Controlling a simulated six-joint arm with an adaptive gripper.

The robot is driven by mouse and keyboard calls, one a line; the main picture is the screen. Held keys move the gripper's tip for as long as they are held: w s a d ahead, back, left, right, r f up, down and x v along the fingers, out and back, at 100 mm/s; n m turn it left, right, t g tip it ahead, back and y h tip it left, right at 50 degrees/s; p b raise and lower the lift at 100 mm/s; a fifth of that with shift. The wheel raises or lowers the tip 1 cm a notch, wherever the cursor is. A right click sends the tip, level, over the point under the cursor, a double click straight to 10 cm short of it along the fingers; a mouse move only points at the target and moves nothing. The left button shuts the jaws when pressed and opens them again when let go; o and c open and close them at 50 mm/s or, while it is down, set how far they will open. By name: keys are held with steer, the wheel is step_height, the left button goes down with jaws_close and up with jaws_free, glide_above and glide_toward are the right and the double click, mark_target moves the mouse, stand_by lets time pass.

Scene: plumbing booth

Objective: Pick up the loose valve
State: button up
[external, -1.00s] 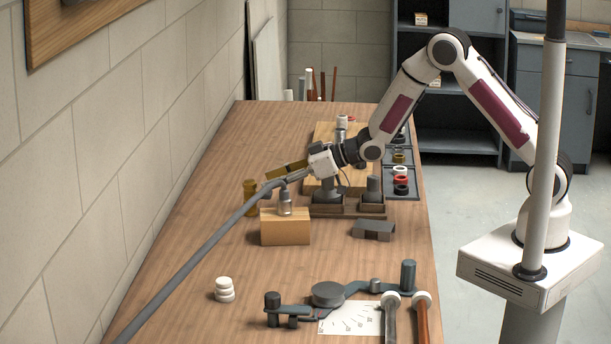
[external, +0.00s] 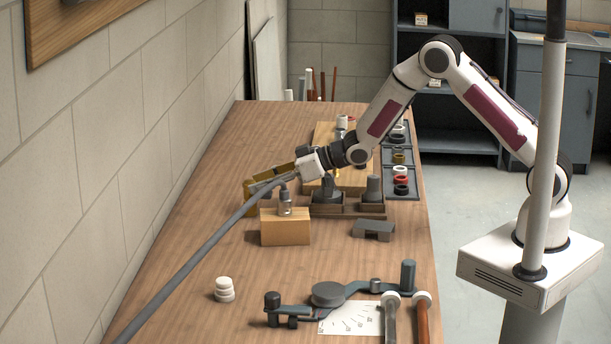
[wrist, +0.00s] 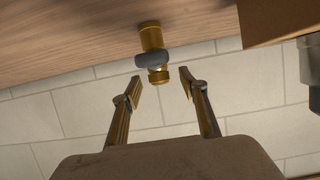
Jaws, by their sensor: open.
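The loose valve (wrist: 152,52) is a brass cylinder with a dark grey ring or handle around its middle. In the wrist view it stands on the wooden bench, top centre, just beyond my fingertips and roughly in line with the gap between them. My gripper (wrist: 160,87) is open and empty, one finger on each side of that gap. In the external view my gripper (external: 262,187) reaches left and down over the bench, behind the wooden block, and the valve there is largely hidden or merges with the brass-coloured fingers.
A wooden block (external: 285,228) with a metal fitting (external: 285,203) stands close in front of my gripper. A long grey pipe (external: 195,258) runs diagonally up to the gripper area. The wall (external: 150,150) lies left. White caps (external: 224,290) and a bender (external: 328,294) are nearer the front.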

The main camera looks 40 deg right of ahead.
steer(key=shift+x, duration=1.7)
steer(key=shift+w, duration=0.1)
steer(key=shift+c, duration=0.4)
steer(key=shift+r, duration=0.1)
jaws_close()
